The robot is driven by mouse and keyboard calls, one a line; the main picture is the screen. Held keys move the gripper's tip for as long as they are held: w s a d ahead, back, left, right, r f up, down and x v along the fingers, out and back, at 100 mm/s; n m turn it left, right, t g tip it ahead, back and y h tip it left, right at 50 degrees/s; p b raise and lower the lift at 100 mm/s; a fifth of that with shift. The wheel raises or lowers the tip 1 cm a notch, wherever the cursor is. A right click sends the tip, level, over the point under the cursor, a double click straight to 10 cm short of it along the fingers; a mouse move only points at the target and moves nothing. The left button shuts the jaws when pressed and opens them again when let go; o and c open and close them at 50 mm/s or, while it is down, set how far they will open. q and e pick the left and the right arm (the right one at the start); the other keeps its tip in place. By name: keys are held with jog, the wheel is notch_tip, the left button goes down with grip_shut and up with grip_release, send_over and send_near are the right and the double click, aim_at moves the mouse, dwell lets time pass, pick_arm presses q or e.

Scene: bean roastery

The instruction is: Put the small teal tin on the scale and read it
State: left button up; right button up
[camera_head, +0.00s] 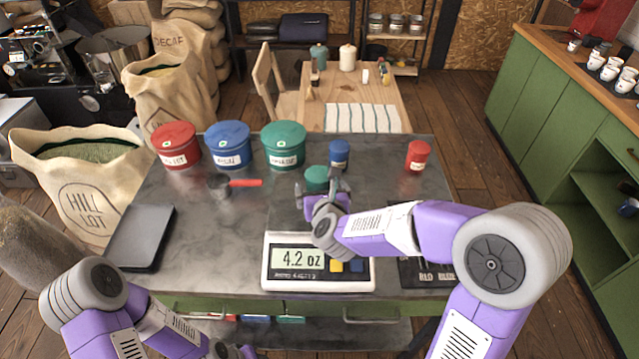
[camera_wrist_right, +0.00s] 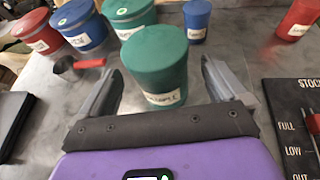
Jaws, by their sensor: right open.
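The small teal tin (camera_head: 316,179) stands upright behind the scale's display; it also shows in the wrist view (camera_wrist_right: 157,62) with a white label on its front. My right gripper (camera_head: 323,190) is open, its two fingers on either side of the tin, with a visible gap at each side in the wrist view. The scale (camera_head: 318,284) has a white front and its display reads 4.2 oz. My gripper hides the area behind the display, so I cannot tell whether the tin's base rests on the scale. My left arm enters at lower left; its fingers are out of frame.
Large red (camera_head: 176,146), blue (camera_head: 228,145) and teal (camera_head: 283,146) tins stand at the back left. A red-handled scoop (camera_head: 232,185) lies before them. Small blue (camera_head: 339,153) and red (camera_head: 417,156) tins stand behind and right. A stock board (camera_head: 428,272) lies right of the scale.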

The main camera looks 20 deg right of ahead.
jog(key=v, duration=0.9)
jog(key=shift+p, duration=0.45)
